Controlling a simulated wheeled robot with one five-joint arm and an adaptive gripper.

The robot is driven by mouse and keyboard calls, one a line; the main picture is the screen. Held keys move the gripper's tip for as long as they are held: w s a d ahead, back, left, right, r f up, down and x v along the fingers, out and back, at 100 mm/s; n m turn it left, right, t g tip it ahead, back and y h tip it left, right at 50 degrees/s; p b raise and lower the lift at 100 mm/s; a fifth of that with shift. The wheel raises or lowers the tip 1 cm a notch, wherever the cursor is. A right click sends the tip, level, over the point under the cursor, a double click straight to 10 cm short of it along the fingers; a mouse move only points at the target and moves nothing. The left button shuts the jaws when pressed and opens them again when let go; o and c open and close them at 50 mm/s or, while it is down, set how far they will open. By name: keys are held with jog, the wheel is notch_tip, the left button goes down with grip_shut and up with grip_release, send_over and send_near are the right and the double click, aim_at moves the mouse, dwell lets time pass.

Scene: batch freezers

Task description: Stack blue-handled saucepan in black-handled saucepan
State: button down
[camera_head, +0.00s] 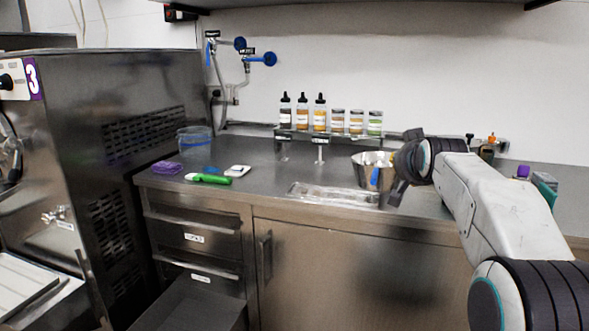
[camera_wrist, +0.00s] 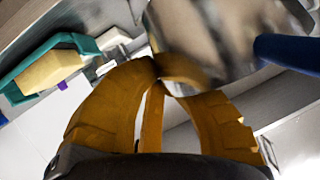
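The blue-handled saucepan (camera_head: 368,174) is a shiny metal pan at the right part of the counter in the head view, with its blue handle (camera_head: 375,178) toward the front. In the wrist view its metal wall (camera_wrist: 225,25) fills the top, with the blue handle (camera_wrist: 288,50) at right. My gripper (camera_head: 397,172) is at the pan's right side. In the wrist view its orange fingers (camera_wrist: 163,82) come together at the pan's edge and look shut on it. I cannot tell whether the pan touches the counter. I cannot make out a black-handled saucepan.
A clear tray (camera_head: 333,194) lies near the counter's front edge. Several bottles and jars (camera_head: 320,115) stand on a rack behind. A green-handled tool (camera_head: 210,179), a purple item (camera_head: 167,168) and a clear tub (camera_head: 195,140) are at left. A teal container (camera_wrist: 50,65) shows in the wrist view.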

jog(key=shift+w+r, duration=0.15)
jog(key=shift+r, duration=1)
jog(key=shift+w+r, duration=0.15)
jog(key=shift+r, duration=1.55)
jog(key=s+a+f, duration=0.2)
jog(key=s+f, duration=0.2)
jog(key=f, duration=1.2)
jog(key=s+a+f+n+y, duration=0.1)
jog(key=s+a+f, duration=0.2)
jog(key=f, duration=1.3)
jog(key=s+a+f, duration=0.2)
jog(key=s+f, duration=0.2)
jog(key=f, duration=1.2)
notch_tip(320, 180, up, 19)
jog(key=p, duration=1.9)
jog(key=shift+w+a+y, duration=0.2)
jog(key=shift+a+y, duration=0.1)
jog(key=shift+d, duration=0.1)
